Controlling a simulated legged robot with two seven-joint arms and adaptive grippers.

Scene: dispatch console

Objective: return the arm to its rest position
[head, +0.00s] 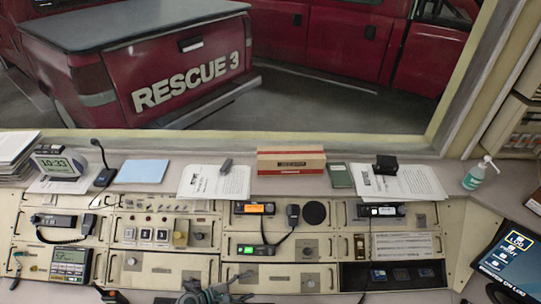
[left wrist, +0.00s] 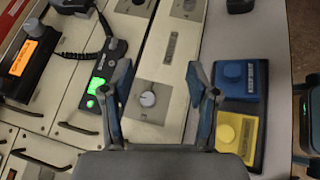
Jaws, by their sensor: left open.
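My left gripper (head: 213,292) shows at the bottom edge of the head view, in front of the dispatch console (head: 180,262). Only its upper part is in the picture. In the left wrist view my left gripper (left wrist: 162,92) has its two fingers spread apart with nothing held between them. A grey console panel with a round knob (left wrist: 147,98) lies beyond the fingers. I cannot tell the height of the fingers above it. My right gripper is in neither view.
A blue button unit (left wrist: 241,78) and a yellow one (left wrist: 237,136) lie by the right finger. A radio with a green display (left wrist: 98,86) is left of the fingers. A monitor (head: 510,262) stands at right; a sanitizer bottle (head: 476,175) stands on the ledge.

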